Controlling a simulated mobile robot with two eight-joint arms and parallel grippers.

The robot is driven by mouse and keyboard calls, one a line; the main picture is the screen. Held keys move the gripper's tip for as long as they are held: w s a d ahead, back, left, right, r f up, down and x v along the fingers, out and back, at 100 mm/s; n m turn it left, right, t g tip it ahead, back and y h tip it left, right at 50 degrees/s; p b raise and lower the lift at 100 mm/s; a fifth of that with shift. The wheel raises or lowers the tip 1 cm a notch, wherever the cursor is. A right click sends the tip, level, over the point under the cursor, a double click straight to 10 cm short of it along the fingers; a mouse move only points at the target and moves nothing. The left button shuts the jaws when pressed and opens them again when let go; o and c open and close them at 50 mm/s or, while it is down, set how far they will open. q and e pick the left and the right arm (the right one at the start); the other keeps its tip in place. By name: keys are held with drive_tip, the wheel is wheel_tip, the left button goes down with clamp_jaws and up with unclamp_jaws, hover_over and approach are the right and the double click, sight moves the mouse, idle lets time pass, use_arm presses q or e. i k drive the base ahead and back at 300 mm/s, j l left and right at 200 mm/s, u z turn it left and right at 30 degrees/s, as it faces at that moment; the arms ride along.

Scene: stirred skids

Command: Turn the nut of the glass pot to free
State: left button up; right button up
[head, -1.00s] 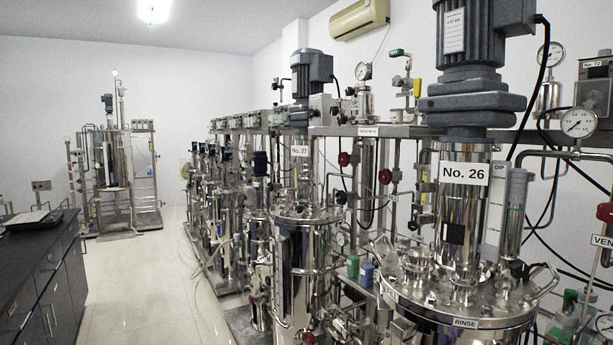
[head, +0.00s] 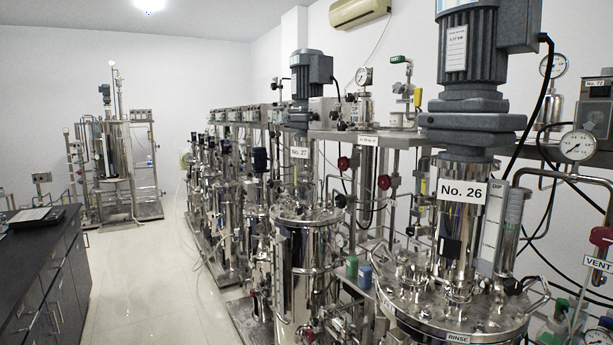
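I cannot make out a glass pot or its nut for certain. The nearest vessel is a steel one labelled No. 26 (head: 462,191), at the right, with a wide lid marked RINSE (head: 458,337) and a grey motor (head: 472,50) on top. Behind it to the left stands a steel vessel labelled No. 27 (head: 299,153). At the far left a separate skid (head: 117,155) carries a tall cylinder; whether it is glass I cannot tell. Neither of my grippers shows in the head view.
A dark bench (head: 50,270) with a flat device (head: 36,217) on it runs along the left. A row of steel vessels lines the right side. The pale floor (head: 140,270) between them is clear. Hoses and cables hang at the right.

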sight(300, 182)
drive_tip(key=i+j+z, duration=0.15)
drive_tip(key=i+j, duration=0.15)
drive_tip(key=i, duration=0.15)
drive_tip(key=i+j+z, duration=0.15)
drive_tip(key=i+j, duration=0.15)
drive_tip(key=i, duration=0.15)
